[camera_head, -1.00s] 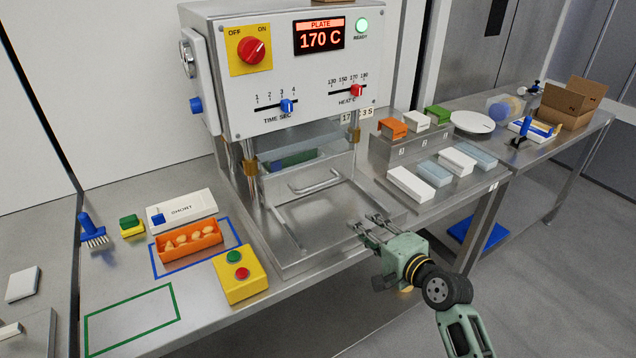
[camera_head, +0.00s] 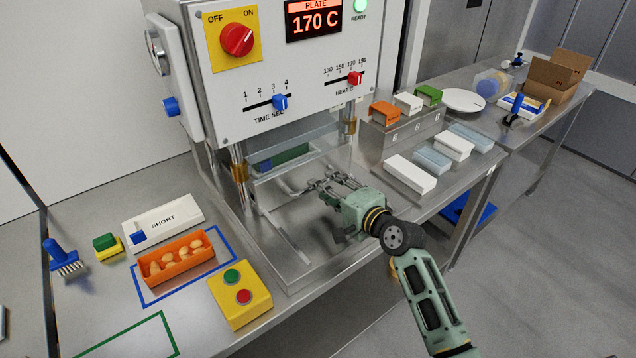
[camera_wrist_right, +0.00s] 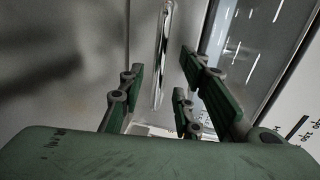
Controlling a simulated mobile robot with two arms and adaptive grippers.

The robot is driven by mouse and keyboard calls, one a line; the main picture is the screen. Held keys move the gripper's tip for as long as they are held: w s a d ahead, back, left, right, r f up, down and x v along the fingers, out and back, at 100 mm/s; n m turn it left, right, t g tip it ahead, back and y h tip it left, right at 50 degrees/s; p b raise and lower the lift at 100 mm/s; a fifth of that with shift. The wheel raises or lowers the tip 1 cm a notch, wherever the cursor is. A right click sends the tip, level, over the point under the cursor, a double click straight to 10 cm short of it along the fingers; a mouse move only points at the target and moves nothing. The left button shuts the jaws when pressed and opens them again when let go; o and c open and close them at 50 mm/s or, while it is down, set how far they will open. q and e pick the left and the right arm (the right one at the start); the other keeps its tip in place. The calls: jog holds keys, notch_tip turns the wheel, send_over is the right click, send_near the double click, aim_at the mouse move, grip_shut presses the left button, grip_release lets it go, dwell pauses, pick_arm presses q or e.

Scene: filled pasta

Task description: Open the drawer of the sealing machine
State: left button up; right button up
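The sealing machine (camera_head: 285,95) stands at the centre, its plate display reading 170 C and its ready lamp lit green. Its drawer (camera_head: 285,225) is a low metal tray at the base, with a bar handle on its front panel. In the right wrist view the bar handle (camera_wrist_right: 163,50) stands ahead of the fingers, roughly between them. My right gripper (camera_head: 322,184) is over the drawer area at the handle, and covers part of it in the head view. Its fingers (camera_wrist_right: 160,85) are spread apart and not closed on the bar. My left gripper is not in view.
An orange tray of filled pasta (camera_head: 176,258) sits in a blue outline at left, beside a yellow button box (camera_head: 240,294). A stepped stand (camera_head: 400,137) with coloured blocks and several pale boxes (camera_head: 410,174) are close on the right.

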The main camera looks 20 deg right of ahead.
jog(key=x, duration=0.3)
jog(key=shift+s, duration=0.1)
jog(key=shift+w+a+f, duration=0.15)
jog(key=shift+w, duration=0.2)
jog(key=c, duration=0.5)
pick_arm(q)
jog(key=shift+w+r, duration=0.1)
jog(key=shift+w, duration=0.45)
pick_arm(e)
grip_shut()
